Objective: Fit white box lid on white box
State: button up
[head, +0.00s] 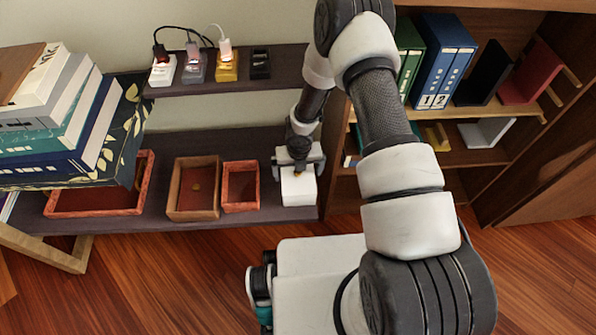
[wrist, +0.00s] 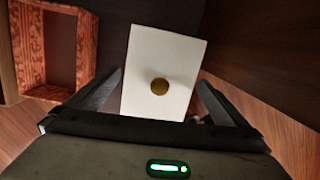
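A white box (head: 299,192) stands near the right end of the lower dark shelf in the head view. The white box lid (wrist: 165,55) is a flat rectangle with a round gold knob (wrist: 160,87). It lies over the box, and I cannot tell whether it is fully seated. My gripper (head: 298,168) points down just above it. In the wrist view my gripper (wrist: 161,77) has its fingers spread, one at each side of the lid, with thin gaps at its edges. The box's walls are hidden under the lid in the wrist view.
Two open wooden boxes, a brown one (head: 173,201) and a reddish one (head: 226,203), stand left of the white box. A red-rimmed tray (head: 145,185) is farther left. The bookcase side (head: 334,165) is close on the right. An upper shelf (head: 215,87) overhangs behind.

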aim_at(299, 182)
notch_tip(299, 182, up, 17)
jog(key=s+p, duration=0.2)
jog(key=p, duration=0.4)
jog(key=shift+s+p, duration=0.2)
jog(key=shift+p, duration=0.15)
